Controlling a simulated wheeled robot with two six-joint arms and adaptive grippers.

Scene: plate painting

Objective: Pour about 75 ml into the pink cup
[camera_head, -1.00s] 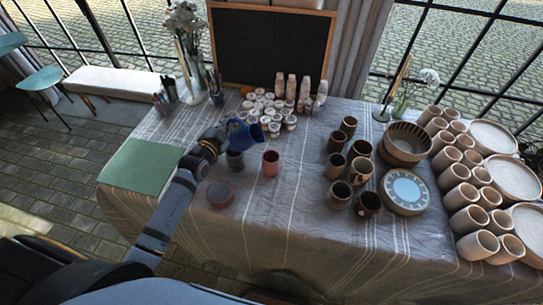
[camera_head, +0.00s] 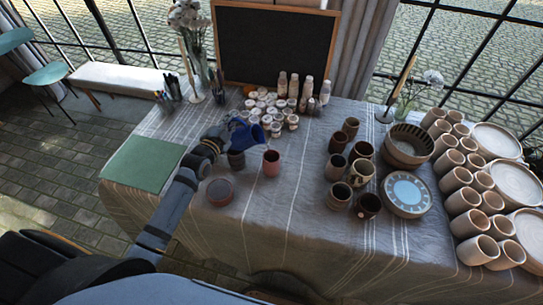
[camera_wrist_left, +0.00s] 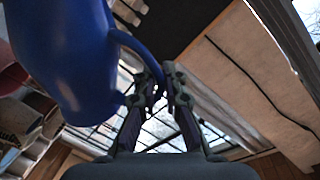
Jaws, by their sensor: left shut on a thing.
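The pink cup (camera_head: 271,163) stands upright on the cloth-covered table, left of the middle. My left gripper (camera_head: 228,133) is shut on the handle of a blue jug (camera_head: 250,139). The jug is tilted, with its opening towards the right, up and to the left of the pink cup in the picture. No liquid stream shows. In the left wrist view the jug (camera_wrist_left: 65,55) fills the upper left, its handle between the fingers (camera_wrist_left: 160,90). A dark grey cup (camera_head: 236,160) stands just below the jug in the picture. My right gripper is not in view.
A reddish-brown bowl (camera_head: 220,191) and a green mat (camera_head: 143,163) lie at the left. Several small white pots (camera_head: 268,105) stand behind the jug. Dark mugs (camera_head: 339,195) stand to the right. The cloth in front of the pink cup is clear.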

